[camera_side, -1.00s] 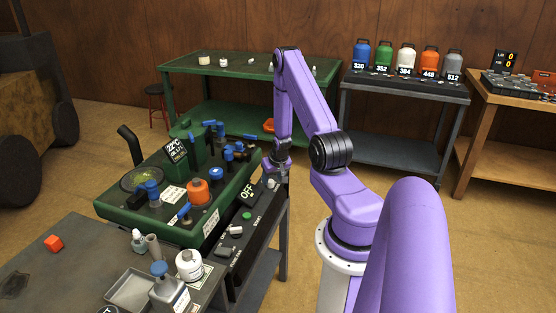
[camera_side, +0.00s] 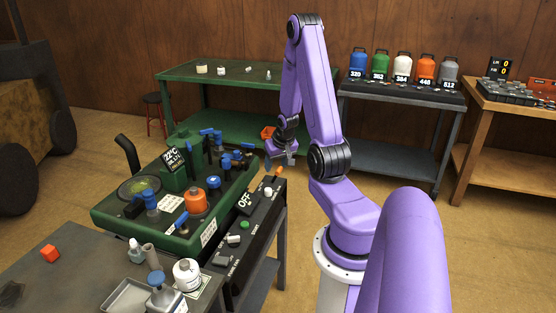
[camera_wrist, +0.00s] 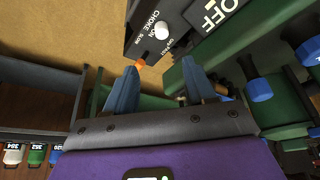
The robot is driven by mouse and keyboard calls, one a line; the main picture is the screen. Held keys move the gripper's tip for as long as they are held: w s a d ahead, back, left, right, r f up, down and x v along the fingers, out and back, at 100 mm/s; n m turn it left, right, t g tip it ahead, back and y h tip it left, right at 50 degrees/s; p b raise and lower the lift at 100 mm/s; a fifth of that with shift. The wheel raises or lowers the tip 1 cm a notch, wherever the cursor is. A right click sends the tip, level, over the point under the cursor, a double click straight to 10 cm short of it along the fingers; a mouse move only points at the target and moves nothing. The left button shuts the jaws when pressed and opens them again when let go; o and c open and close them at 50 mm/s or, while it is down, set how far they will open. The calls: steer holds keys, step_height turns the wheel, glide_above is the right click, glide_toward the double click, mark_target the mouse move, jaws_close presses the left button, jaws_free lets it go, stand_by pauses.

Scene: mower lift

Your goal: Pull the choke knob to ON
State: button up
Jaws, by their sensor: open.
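The black control panel (camera_side: 244,238) carries the choke lettering at its far end, beside a white round knob (camera_wrist: 162,31); this knob also shows in the side view (camera_side: 268,191). A small orange knob (camera_wrist: 139,64) sticks out of the panel's end near the ON mark, and it shows in the side view (camera_side: 279,171). My gripper (camera_side: 281,159) is open and empty just above and beyond the panel's end. In the wrist view its blue fingertips (camera_wrist: 159,68) point at that end. The orange knob lies by the left fingertip; I cannot tell whether they touch.
The green mower deck model (camera_side: 160,240) with blue and orange caps stands left of the panel. A grey table (camera_side: 65,270) with bottles is in front. A green bench (camera_side: 240,75) and a shelf of coloured jugs (camera_side: 401,62) stand behind.

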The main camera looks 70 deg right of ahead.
steer(key=shift+v, duration=1.05)
